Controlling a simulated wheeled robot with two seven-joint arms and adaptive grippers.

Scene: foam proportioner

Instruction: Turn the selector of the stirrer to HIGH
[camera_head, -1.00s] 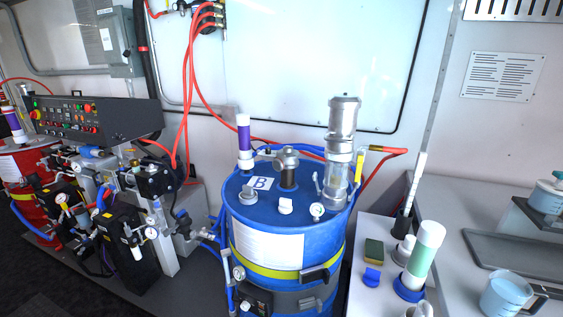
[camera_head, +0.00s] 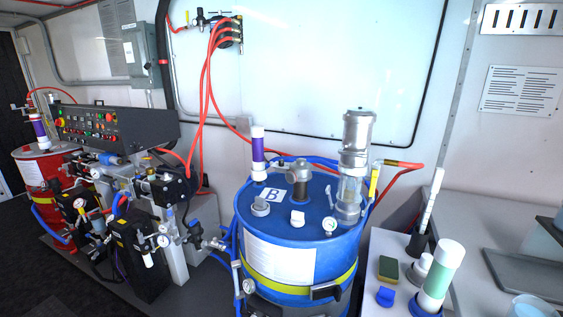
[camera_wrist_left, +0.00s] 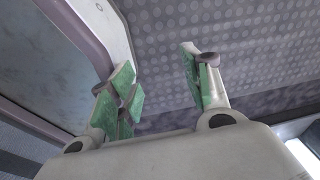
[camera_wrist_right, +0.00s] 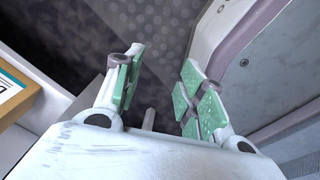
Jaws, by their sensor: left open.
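A blue drum marked B (camera_head: 290,262) stands in the middle of the head view. On its lid are a tall metal cylinder (camera_head: 358,132) with a clear lower part, a grey fitting (camera_head: 300,178) and a small white knob (camera_head: 297,218). I cannot tell which part is the stirrer's selector, and no HIGH mark is readable. My left gripper (camera_wrist_left: 158,75) is open and empty in the left wrist view, over dark textured floor. My right gripper (camera_wrist_right: 163,66) has its fingers apart and empty in the right wrist view. Neither gripper shows in the head view.
A black control panel (camera_head: 118,122) with coloured buttons and a pump unit with hoses stand left of the drum. A red drum (camera_head: 38,170) is at far left. A counter at right holds a green-and-white bottle (camera_head: 441,272) and a sponge (camera_head: 388,269). Red hoses (camera_head: 208,100) hang behind.

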